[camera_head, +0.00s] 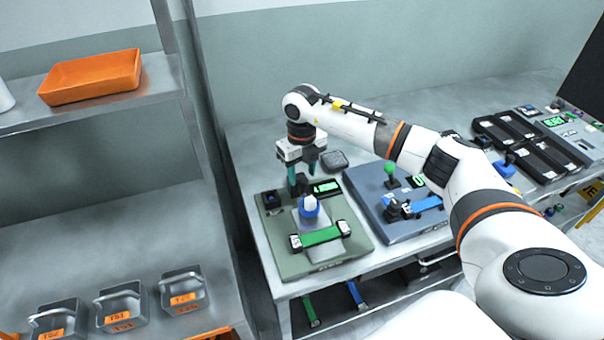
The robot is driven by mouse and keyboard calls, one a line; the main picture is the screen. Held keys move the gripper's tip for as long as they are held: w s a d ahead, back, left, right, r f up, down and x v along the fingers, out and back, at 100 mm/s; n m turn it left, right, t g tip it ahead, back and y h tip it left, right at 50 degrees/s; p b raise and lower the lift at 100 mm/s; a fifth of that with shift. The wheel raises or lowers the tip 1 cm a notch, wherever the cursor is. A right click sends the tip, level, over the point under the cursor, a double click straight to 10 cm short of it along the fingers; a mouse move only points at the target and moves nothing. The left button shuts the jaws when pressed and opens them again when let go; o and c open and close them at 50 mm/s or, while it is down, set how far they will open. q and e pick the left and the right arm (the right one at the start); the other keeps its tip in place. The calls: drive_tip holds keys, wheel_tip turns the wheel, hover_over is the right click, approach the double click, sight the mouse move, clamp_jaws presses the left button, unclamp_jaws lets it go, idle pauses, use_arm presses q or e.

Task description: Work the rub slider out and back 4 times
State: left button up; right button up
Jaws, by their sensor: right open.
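The rub tester is a green-grey base (270,235) on the metal table. Its slider seems to be the white-topped blue knob (310,207) on a grey plate in the middle of the base. A green webbing strip (320,236) lies clamped across the plate in front of the knob. My right gripper (302,180) points down just behind the knob, over the back part of the base. Its teal fingers are apart, with a dark block between or behind them; contact cannot be told. My left gripper is not in view.
A blue-grey device (372,200) with a green-knobbed lever and blue strip stands right of the base. Dark trays (510,130) lie farther right. A grey dish (334,161) sits behind.

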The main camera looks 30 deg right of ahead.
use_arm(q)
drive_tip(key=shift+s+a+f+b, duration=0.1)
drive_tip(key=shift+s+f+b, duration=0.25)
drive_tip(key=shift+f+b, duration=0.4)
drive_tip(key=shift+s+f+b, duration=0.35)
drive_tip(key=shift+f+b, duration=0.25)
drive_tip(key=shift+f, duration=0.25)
use_arm(e)
wheel_tip(320, 180, up, 11)
